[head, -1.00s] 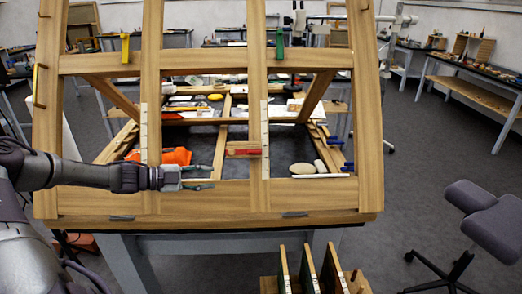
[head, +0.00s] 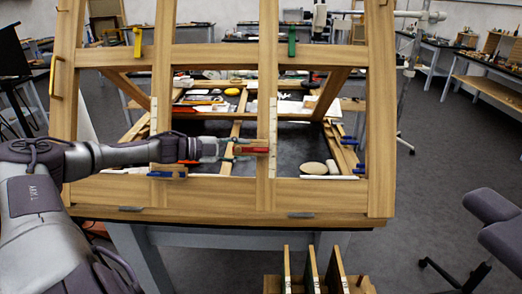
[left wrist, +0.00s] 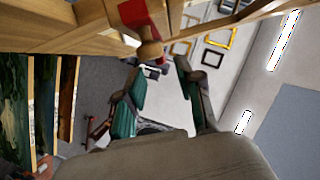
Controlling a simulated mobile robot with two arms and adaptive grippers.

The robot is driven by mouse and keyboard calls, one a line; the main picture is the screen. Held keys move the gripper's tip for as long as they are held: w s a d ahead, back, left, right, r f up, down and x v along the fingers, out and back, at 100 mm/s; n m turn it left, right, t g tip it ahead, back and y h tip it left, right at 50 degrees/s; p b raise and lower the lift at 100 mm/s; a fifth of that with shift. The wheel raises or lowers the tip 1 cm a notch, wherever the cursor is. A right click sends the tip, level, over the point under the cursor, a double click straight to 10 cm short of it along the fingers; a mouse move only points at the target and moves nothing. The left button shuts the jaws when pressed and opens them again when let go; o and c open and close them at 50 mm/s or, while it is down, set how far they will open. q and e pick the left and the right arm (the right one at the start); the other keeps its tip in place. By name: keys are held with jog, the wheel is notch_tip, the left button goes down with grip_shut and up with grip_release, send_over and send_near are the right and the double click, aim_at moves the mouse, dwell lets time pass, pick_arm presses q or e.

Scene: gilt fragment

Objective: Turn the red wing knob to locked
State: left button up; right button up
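The red wing knob (head: 252,150) is on the wooden frame, at the middle upright. In the left wrist view a red part (left wrist: 137,15) shows at the top, with a rounded wooden piece below it. My left gripper (head: 232,150) reaches in from the left, just left of the knob. In the left wrist view its two green-padded fingers (left wrist: 160,92) are spread apart with nothing held between them. I cannot tell whether a fingertip touches the knob. The knob's locked or unlocked setting is too small to read. My right gripper is not in view.
The wooden frame (head: 225,196) stands on a table, with yellow (head: 138,42), green (head: 292,40) and blue (head: 167,174) pieces on it. A slotted rack (head: 273,284) of upright panels stands in front. A dark stool (head: 493,207) is at right. Open floor lies right of the frame.

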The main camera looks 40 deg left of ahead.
aim_at(256, 149)
pick_arm(q)
jog(key=p+x, duration=0.1)
jog(key=x, duration=0.1)
jog(key=p+x, duration=0.1)
jog(key=x, duration=0.2)
jog(key=shift+r, duration=0.2)
jog(key=shift+w+d+f, duration=0.25)
jog(key=shift+w, duration=0.3)
jog(key=shift+c, duration=0.3)
grip_shut()
